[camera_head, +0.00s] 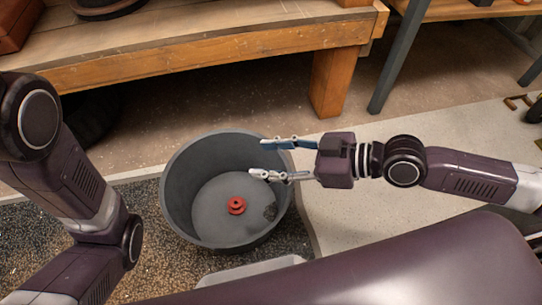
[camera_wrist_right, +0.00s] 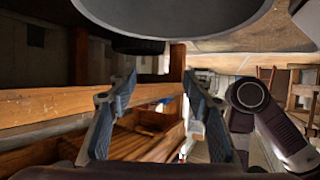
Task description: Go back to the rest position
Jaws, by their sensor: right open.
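My right gripper (camera_head: 262,158) is open and empty in the head view. Its two fingers point left, over the right part of a grey round bucket (camera_head: 176,190). In the right wrist view the open fingers (camera_wrist_right: 158,88) spread apart with nothing between them, and a large grey curved shape (camera_wrist_right: 170,18), probably the bucket, fills the top. A small red spool-like part (camera_head: 236,206) lies on the bucket's floor, apart from the gripper. My left arm comes in at the left, but its gripper is outside the picture.
A wooden workbench (camera_head: 200,62) runs along the back, with a thick leg (camera_head: 333,82) behind the right gripper. A grey metal leg (camera_head: 398,55) stands further right.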

